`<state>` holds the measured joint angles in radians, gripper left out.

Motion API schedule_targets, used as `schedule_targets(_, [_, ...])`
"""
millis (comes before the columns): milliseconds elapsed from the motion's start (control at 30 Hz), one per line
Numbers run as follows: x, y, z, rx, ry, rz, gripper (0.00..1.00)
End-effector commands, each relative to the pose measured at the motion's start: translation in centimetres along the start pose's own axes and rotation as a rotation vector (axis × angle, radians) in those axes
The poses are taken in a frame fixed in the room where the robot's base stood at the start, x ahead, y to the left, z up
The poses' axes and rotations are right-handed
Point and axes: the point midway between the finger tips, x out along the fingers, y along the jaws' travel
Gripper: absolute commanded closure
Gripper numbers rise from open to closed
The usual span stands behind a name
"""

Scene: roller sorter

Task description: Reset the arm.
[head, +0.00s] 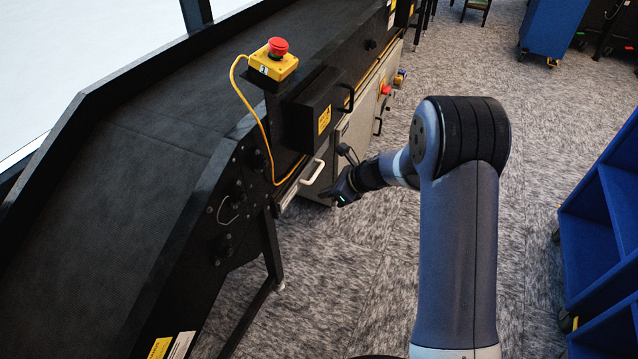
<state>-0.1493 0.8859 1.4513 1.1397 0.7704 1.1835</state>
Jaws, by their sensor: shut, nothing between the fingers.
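My arm rises in the right half of the head view, bends over at a dark banded joint, and reaches left and away. My gripper (331,195) is at its end, small and dark, low beside the conveyor's side. It is shut and holds nothing. It is close to a light handle (313,172) on the conveyor's side; I cannot tell whether they touch. The fingertips are too small to make out well.
The black conveyor (150,130) fills the left side. A red emergency button on a yellow box (275,62) stands on its edge, with a yellow cable. A blue shelf cart (600,230) stands at right, a blue bin (550,28) far back. Grey carpet (545,130) between is clear.

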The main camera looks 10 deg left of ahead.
Motion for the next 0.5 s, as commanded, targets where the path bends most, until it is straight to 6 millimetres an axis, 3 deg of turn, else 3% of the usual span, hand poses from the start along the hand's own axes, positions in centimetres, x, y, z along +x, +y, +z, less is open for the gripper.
schedule_targets(367, [-0.16, 0.04, -0.06, 0.0, 0.001, 0.001, 1.0])
schedule_targets(500, [0.65, 0.05, -0.12, 0.0, 0.0, 0.002, 1.0])
